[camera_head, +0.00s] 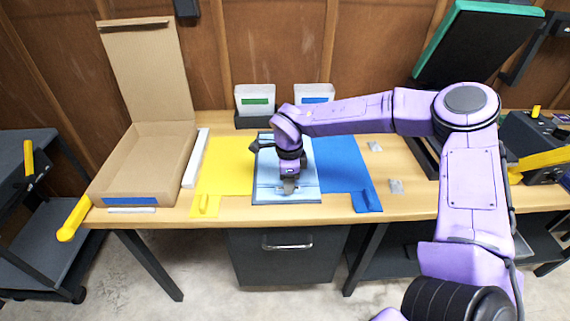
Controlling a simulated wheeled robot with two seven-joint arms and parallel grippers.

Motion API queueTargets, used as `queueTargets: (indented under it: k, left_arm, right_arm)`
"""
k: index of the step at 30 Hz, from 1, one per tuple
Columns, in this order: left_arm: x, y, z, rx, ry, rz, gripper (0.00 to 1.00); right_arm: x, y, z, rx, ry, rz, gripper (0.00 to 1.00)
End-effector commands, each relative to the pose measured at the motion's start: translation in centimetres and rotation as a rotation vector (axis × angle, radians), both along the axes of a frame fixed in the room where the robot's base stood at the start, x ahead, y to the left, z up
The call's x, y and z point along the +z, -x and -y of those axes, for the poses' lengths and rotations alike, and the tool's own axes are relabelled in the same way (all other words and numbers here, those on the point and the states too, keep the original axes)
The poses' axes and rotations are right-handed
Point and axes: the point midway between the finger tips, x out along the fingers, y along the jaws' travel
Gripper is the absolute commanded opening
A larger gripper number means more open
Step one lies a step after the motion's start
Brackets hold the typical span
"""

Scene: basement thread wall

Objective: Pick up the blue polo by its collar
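A light blue folded piece (305,190), which looks like the blue polo, lies flat on the middle of a board with a yellow panel (228,165) on the left and a darker blue panel (343,167) on the right. My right gripper (289,186) points down over the light blue piece, near its front edge. Its fingertips are small and grey, and I cannot tell whether they touch or hold the cloth. My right arm hides part of the piece, and I cannot make out the collar. My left gripper is not in view.
An open cardboard box (150,160) stands on the wooden table (400,207) at the left. Two bins, one with a green label (256,100) and one with a blue label (315,94), stand at the back. A dark case with a green-edged raised lid (470,45) stands at the right.

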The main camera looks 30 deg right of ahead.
Motion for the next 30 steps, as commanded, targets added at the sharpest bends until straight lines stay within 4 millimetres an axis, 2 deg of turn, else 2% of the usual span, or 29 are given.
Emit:
queueTargets:
  k: [4,10,12,13,24,28,30]
  left_arm:
    - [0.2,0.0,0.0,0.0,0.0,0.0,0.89]
    - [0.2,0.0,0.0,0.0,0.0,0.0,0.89]
    - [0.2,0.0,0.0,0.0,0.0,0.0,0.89]
    - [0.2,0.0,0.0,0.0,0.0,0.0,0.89]
    - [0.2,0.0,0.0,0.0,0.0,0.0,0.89]
    - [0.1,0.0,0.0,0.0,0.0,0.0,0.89]
    - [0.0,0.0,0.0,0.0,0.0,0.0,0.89]
  right_arm:
    - [-1.6,0.0,-0.1,0.001,0.0,0.0,0.3]
    - [-1.7,-0.1,-0.1,0.002,0.0,0.001,0.3]
    - [-1.7,-0.1,-0.1,0.002,0.0,0.001,0.07]
    - [-1.7,-0.1,-0.1,0.002,0.0,0.001,0.0]
    - [-1.4,-0.2,-0.1,0.002,0.0,0.004,0.0]
    - [-0.1,-0.2,-0.1,0.003,0.0,0.006,0.0]
    - [1.2,-0.3,-0.1,0.002,0.0,0.007,0.0]
